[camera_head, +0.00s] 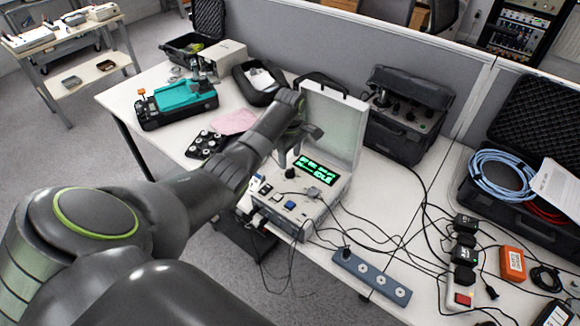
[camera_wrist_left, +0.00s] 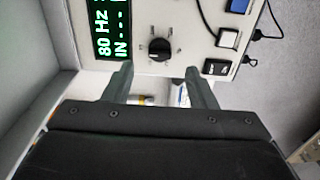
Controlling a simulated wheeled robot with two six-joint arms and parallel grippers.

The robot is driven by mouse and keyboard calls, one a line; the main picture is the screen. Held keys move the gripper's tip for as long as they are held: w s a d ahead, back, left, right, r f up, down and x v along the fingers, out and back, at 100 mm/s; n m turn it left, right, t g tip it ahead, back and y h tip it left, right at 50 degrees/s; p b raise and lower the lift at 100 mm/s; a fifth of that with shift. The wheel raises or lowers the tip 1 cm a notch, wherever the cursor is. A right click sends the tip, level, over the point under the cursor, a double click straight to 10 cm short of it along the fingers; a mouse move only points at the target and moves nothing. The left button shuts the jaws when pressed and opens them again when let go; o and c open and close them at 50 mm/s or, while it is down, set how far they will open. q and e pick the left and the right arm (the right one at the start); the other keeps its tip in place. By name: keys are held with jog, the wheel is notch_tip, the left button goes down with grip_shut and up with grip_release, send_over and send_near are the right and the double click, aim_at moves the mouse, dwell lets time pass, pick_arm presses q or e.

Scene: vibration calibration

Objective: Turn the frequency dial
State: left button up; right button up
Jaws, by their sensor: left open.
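The frequency dial is a black round knob with a pale pointer mark, seen in the left wrist view (camera_wrist_left: 160,49) and on the calibrator's panel in the head view (camera_head: 290,173). The calibrator (camera_head: 287,227) is a light case with its lid up, and a green-lit display (camera_head: 316,171) beside the dial. Its display reads "80 Hz" in the left wrist view (camera_wrist_left: 108,32). My left gripper (camera_wrist_left: 160,74) is open and empty, with the dial ahead, between the lines of its two fingers. I see no contact. My right gripper is not in view.
A blue button (camera_head: 289,205) and switches share the panel. The raised lid (camera_head: 333,125) stands behind my gripper. A dark case (camera_head: 408,120) is close at the right. Cables and a power strip (camera_head: 370,275) lie in front on the white table.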

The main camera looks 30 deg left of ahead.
aim_at(290, 170)
pick_arm(q)
notch_tip(290, 170, down, 6)
jog(key=shift+r, duration=0.15)
dwell(0.3)
jog(key=c, duration=1)
